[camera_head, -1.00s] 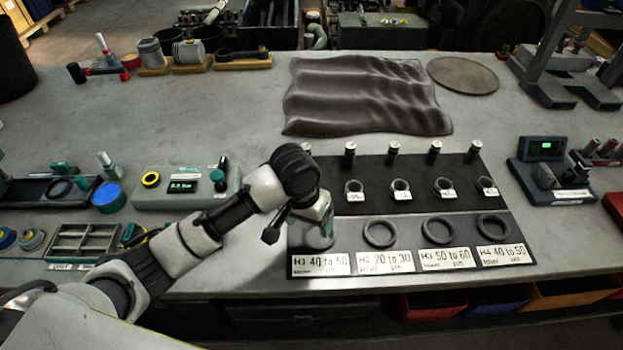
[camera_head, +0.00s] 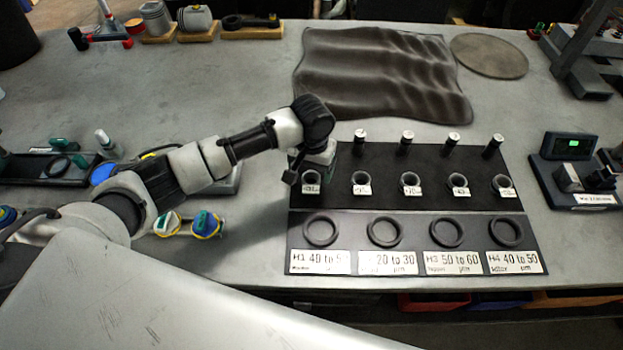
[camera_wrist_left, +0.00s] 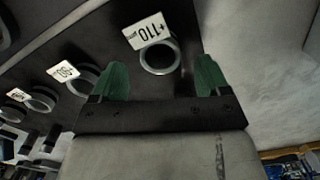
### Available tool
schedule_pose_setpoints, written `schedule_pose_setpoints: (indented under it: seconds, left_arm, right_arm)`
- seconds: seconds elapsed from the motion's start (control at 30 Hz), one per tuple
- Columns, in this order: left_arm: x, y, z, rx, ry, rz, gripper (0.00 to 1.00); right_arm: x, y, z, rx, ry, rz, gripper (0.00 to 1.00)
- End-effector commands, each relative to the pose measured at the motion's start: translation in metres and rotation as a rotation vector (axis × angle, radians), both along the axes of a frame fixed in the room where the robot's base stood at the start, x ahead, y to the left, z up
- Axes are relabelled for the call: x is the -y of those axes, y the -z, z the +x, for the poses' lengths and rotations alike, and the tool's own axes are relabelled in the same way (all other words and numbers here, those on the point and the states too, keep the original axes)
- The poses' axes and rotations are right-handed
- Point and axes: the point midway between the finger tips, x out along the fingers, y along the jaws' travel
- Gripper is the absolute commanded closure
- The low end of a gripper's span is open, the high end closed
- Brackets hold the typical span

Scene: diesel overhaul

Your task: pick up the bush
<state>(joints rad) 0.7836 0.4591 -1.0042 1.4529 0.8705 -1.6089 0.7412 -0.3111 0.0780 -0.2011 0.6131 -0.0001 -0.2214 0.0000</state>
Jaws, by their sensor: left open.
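Several small metal bushes with white tags stand in a row on the black board (camera_head: 440,162). The leftmost bush (camera_head: 311,184) is just below my left gripper (camera_head: 312,168) in the head view, and the gripper hides part of it. In the left wrist view a bush tagged +110 (camera_wrist_left: 160,58) shows between and beyond the tips of the open green fingers (camera_wrist_left: 162,75). The fingers look empty, and I cannot tell how far they are above the bush. Other tagged bushes (camera_head: 361,184) stand to the right. My right gripper is not in view.
Dark pins (camera_head: 407,142) stand behind the bushes. Large dark rings (camera_head: 385,231) lie in front, above label cards (camera_head: 320,262). A wavy dark mat (camera_head: 380,75) lies behind, and a gauge with a green display (camera_head: 572,145) stands at the right.

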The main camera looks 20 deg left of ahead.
Motion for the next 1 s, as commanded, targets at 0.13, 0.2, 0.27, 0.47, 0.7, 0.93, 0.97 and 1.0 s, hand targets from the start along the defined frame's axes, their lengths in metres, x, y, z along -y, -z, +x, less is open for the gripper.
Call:
schedule_pose_setpoints:
  seconds: [0.13,0.2,0.27,0.47,0.7,0.93,0.97,1.0]
  left_arm:
    - [-0.001,0.022,-0.003,-0.003,-0.001,0.002,0.24]
    - [-0.001,0.029,-0.002,-0.002,0.000,0.002,0.24]
    - [-0.001,0.033,-0.002,-0.001,0.000,0.002,0.24]
    - [-0.001,0.035,-0.002,0.001,0.001,0.001,0.24]
    - [-0.001,0.035,-0.002,0.000,0.001,0.001,0.54]
    - [-0.001,0.034,-0.002,0.001,0.000,0.001,0.76]
    - [-0.001,0.034,-0.002,0.001,0.000,0.001,0.76]
    - [-0.001,0.034,-0.002,0.001,0.001,0.001,0.76]
  right_arm:
    - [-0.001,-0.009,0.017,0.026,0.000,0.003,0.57]
    - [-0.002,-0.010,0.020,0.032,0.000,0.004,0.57]
    - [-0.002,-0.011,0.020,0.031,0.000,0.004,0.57]
    - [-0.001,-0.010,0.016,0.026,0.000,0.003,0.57]
    - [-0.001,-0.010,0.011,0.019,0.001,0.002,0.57]
    - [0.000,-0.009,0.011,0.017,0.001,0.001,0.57]
    - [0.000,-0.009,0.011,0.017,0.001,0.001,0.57]
    - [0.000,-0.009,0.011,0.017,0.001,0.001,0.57]
